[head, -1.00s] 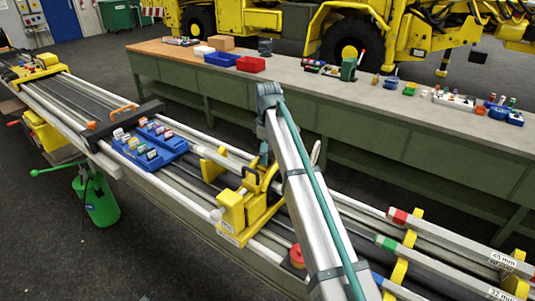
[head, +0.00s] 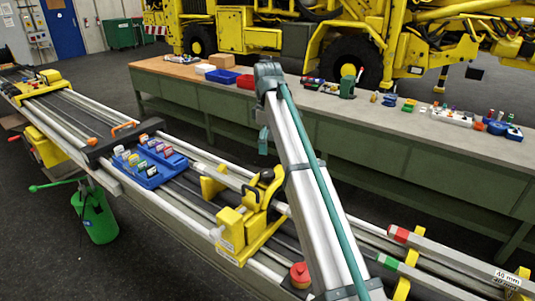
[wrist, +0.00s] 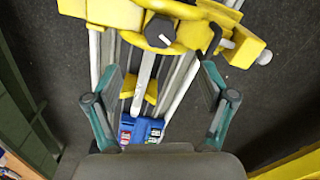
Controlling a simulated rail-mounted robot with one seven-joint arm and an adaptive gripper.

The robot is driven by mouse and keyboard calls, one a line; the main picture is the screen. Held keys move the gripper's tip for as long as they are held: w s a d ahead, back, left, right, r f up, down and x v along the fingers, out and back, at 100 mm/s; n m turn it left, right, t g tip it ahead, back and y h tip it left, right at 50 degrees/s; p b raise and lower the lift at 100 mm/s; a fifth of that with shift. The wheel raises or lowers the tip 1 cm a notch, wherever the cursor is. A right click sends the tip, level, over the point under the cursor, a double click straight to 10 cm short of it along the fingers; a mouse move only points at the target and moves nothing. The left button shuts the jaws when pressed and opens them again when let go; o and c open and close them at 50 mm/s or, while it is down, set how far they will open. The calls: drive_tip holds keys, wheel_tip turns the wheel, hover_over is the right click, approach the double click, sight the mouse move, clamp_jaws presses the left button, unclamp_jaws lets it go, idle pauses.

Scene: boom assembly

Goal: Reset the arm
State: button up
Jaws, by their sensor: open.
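My gripper (wrist: 160,75) is open, with its two teal fingers spread wide and nothing between them in the wrist view. In the head view a teal part of my gripper (head: 263,140) shows beside my grey arm, mostly hidden behind it. It hangs above and behind the yellow clamp fixture (head: 245,220) on the rails. In the wrist view the yellow fixture (wrist: 190,28) with a dark round knob lies below and beyond the fingertips, apart from them.
A blue tray (head: 146,172) with several coloured blocks sits on the rails (head: 190,203). A red round piece (head: 300,270) lies at the front. A long workbench (head: 390,125) carries bins and small parts behind. A green canister (head: 96,215) hangs at the left.

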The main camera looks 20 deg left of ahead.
sight(267, 172)
drive_tip(key=shift+r, duration=0.35)
drive_tip(key=shift+f, duration=0.1)
wheel_tip(267, 172, down, 12)
drive_tip(key=shift+r, duration=0.1)
idle(0.6)
drive_tip(key=shift+r, duration=0.1)
